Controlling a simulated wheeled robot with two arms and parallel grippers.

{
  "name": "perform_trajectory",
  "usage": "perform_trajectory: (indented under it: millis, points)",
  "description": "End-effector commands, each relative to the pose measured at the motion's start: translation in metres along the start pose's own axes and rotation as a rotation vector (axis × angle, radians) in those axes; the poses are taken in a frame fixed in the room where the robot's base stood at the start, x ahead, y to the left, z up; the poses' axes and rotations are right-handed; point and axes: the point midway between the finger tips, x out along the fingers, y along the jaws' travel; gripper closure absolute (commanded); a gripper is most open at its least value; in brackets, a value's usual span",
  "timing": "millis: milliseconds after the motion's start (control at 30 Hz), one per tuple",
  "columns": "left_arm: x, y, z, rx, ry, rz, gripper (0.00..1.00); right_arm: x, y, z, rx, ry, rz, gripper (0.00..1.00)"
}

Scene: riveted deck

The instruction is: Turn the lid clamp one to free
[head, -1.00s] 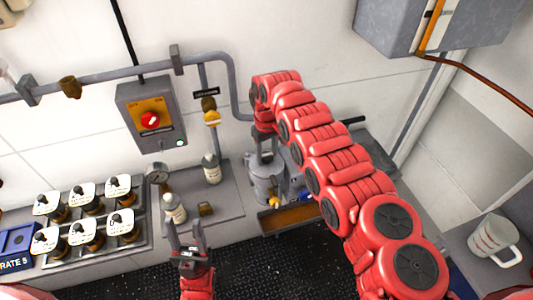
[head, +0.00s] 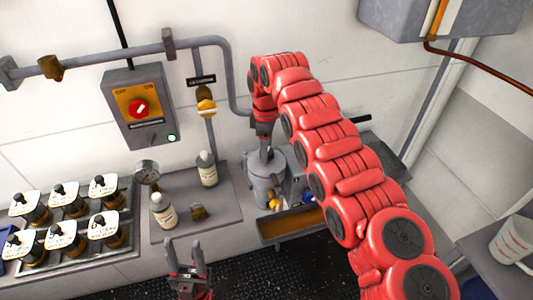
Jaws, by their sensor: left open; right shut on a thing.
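A grey metal pot (head: 262,190) with a lid stands on the bench in the middle of the head view. My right gripper (head: 266,152) points down at the top of the pot and is shut on lid clamp one, which is mostly hidden by the fingers. How far the clamp is turned cannot be seen. Yellow and blue small parts show at the pot's right side, partly behind my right arm. My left gripper (head: 186,258) is open and empty, fingers up, low in front of the bench and well apart from the pot.
Two white bottles (head: 163,211) (head: 207,170), a gauge (head: 147,173) and a small brass item (head: 198,212) stand left of the pot. A tray (head: 290,226) lies before it. A switch box (head: 139,107) and pipes line the wall. Several labelled knobs (head: 66,194) stand far left.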

Motion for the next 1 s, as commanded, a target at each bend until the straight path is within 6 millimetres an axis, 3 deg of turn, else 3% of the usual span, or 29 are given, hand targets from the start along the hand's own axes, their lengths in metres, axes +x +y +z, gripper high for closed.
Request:
perform_trajectory:
  millis: [600,1000]
  points:
    - [-0.0025,0.0001,0.0005,0.0,0.0,0.0,0.5,-0.0026,0.0017,0.0004,-0.538,0.001,0.005,1.0]
    - [-0.0015,0.0001,0.0003,0.0,0.0,0.0,0.5,-0.0028,0.0021,0.0003,-0.709,0.0,0.007,1.0]
